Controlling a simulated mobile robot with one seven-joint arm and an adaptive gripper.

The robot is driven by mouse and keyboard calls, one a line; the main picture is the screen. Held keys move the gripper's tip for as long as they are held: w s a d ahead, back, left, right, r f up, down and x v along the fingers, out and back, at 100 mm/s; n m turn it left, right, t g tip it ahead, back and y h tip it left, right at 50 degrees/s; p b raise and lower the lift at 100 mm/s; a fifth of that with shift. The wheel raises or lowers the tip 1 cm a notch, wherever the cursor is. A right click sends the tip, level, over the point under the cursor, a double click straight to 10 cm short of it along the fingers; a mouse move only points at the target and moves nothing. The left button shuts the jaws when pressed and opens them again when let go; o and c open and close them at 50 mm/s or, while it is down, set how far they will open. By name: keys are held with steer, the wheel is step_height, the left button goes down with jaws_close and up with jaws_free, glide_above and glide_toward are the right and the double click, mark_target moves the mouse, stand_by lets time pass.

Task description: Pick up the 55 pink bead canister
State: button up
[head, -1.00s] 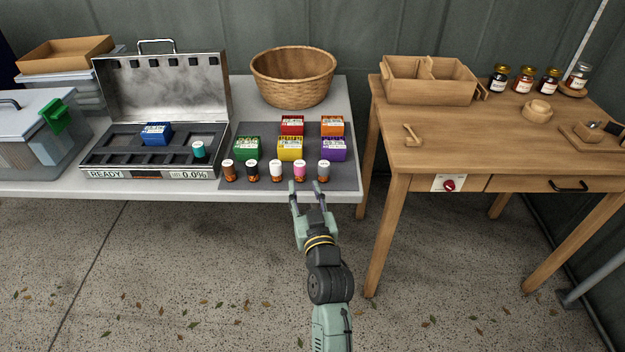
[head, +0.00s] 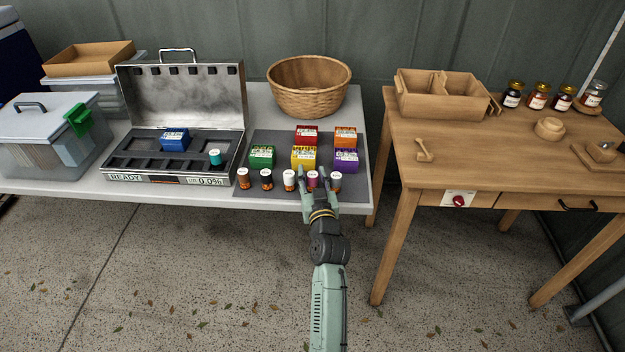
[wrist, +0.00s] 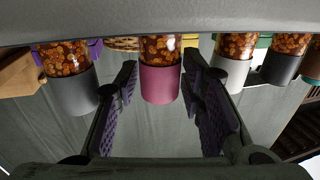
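The pink canister (head: 312,179) stands upright in a row of small canisters along the front of the dark grey mat (head: 240,192). The wrist view shows it upside down, with a pink part (wrist: 160,85) and an amber, bead-filled part. My gripper (head: 316,176) is open at the row, with one finger on each side of the pink canister. In the wrist view a gap shows between the canister and each finger (wrist: 160,75). I cannot read a number on it.
A white canister (head: 289,180) and a grey canister (head: 336,181) stand close on either side. Several coloured boxes, including a yellow one (head: 303,158), stand behind the row. An open metal case (head: 180,180) is to the left. A wooden table (head: 460,145) is right.

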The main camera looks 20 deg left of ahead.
jaws_close()
stand_by(0.4)
